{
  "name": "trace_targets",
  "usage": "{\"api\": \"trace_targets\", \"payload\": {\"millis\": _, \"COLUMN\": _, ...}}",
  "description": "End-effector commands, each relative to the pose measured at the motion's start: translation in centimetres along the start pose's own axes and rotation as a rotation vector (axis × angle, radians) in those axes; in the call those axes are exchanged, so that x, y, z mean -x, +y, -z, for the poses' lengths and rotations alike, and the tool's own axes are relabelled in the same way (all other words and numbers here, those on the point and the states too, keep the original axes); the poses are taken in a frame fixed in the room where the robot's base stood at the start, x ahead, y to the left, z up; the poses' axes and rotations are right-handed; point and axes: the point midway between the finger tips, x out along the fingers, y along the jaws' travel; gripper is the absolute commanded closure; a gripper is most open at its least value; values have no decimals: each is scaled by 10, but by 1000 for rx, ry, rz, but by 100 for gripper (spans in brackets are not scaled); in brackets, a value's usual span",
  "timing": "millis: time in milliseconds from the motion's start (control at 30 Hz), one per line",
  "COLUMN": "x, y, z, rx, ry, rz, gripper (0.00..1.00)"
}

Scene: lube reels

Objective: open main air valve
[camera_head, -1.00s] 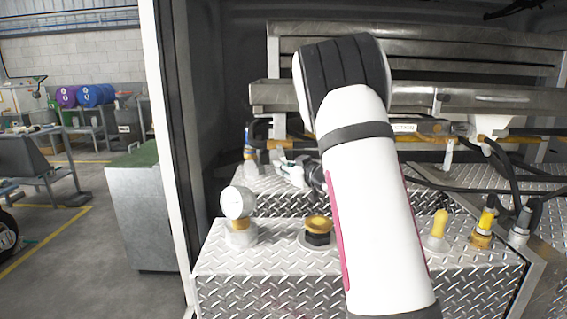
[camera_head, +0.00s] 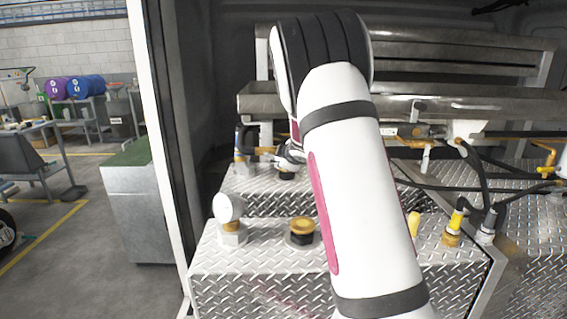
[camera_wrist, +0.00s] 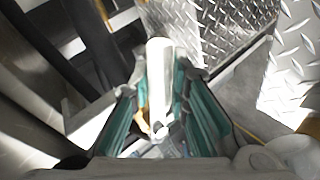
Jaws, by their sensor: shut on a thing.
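My gripper (camera_wrist: 160,80) shows in the wrist view as two teal-lined fingers closed about a pale cylindrical part (camera_wrist: 158,65). A small yellow piece (camera_wrist: 143,116) shows between the fingers below it. In the head view my gripper (camera_head: 272,153) is mostly hidden behind my white arm, at the back left over the raised plate. It is beside a dark upright fitting (camera_head: 241,143) and a small yellow-orange part (camera_head: 263,150). I cannot tell which of these belongs to the main air valve, nor how far any handle is turned.
A white gauge (camera_head: 228,207) and a brass-topped fitting (camera_head: 302,226) stand on the front diamond-plate step (camera_head: 250,262). Yellow-topped fittings (camera_head: 455,220) and black hoses lie to the right. A metal rail (camera_head: 440,104) crosses behind. A door post (camera_head: 150,100) borders the left.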

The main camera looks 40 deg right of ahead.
Motion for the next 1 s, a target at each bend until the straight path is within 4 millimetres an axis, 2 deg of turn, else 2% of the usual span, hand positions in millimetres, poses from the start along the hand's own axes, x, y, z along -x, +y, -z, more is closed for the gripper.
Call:
{"api": "trace_targets", "payload": {"millis": 33, "x": 3, "y": 6, "z": -6, "rx": 29, "ry": -35, "rz": -6, "gripper": 100}}
{"api": "trace_targets", "payload": {"millis": 500, "x": 11, "y": 19, "z": -4, "rx": 264, "ry": -194, "rz": -4, "gripper": 100}}
{"api": "trace_targets", "payload": {"millis": 1000, "x": 14, "y": 23, "z": -5, "rx": 310, "ry": -228, "rz": -4, "gripper": 100}}
